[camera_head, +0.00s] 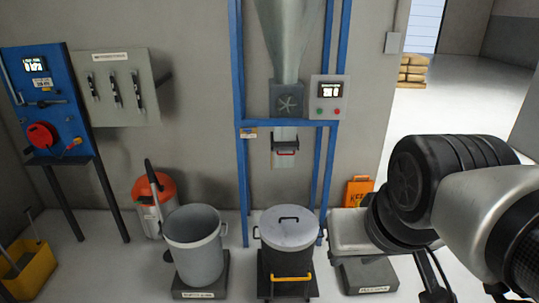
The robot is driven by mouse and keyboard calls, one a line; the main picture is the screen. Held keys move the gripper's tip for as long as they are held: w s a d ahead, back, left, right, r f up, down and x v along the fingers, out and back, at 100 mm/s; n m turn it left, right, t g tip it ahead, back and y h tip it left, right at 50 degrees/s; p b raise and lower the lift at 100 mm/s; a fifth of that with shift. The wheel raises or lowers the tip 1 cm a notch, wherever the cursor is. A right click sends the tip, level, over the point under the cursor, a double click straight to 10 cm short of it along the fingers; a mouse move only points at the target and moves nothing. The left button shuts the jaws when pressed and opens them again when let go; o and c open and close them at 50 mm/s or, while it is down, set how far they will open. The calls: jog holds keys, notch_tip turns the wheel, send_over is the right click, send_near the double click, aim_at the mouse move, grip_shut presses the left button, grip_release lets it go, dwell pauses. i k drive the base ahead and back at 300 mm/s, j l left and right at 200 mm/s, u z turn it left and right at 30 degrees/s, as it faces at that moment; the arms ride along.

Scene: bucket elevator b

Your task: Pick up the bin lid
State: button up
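The bin lid (274,237) is a round grey disc with a dark bar handle on top. It lies flat on a dark bin (277,262) below the blue frame, low in the middle of the view. My arm comes in from the right, and its dark and silver links fill the lower right. My gripper's fingertips cannot be made out, so whether they are open or shut does not show. No part of my arm touches the lid in this view.
An open grey bin (185,226) stands on a labelled dark base left of the lidded bin. A yellow handle (292,279) sticks out at the lidded bin's front. A blue frame (240,130) carries a chute and control box (328,100). Another labelled base (372,275) stands right.

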aim_at(284, 225)
jog(key=i+j+z, duration=0.1)
jog(key=i, duration=0.35)
jog(key=i+j+z, duration=0.1)
jog(key=i+j, duration=0.15)
jog(key=i, duration=0.25)
jog(key=i+j+z, duration=0.1)
jog(key=i+j, duration=0.15)
jog(key=i, duration=0.2)
jog(key=i+j, duration=0.3)
jog(key=i, duration=0.15)
jog(key=l+z, duration=0.05)
